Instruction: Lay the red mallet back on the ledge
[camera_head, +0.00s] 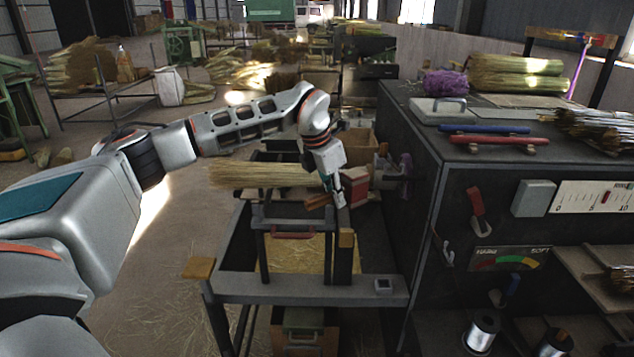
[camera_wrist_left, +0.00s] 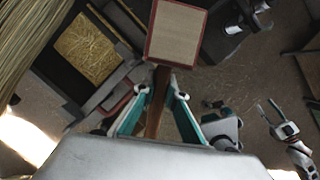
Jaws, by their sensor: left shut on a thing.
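The red mallet's block head (camera_head: 355,186) shows in the head view just right of my left gripper (camera_head: 336,198). In the left wrist view the mallet head (camera_wrist_left: 176,34) has a pale square face with a red rim. Its brown handle (camera_wrist_left: 156,103) runs between the fingers of my left gripper (camera_wrist_left: 160,92), which is shut on it. The mallet is held above the grey bench frame (camera_head: 300,290). My right gripper (camera_wrist_left: 278,115) is small at the right of the left wrist view; its jaw opening is unclear. I cannot tell which surface is the ledge.
A straw bundle (camera_head: 262,174) lies left of the mallet, close to my left gripper. Dark upright posts stand on the bench frame below. The black machine cabinet (camera_head: 400,130) rises to the right, with blue and red bars (camera_head: 490,145) on top. Floor at left is open.

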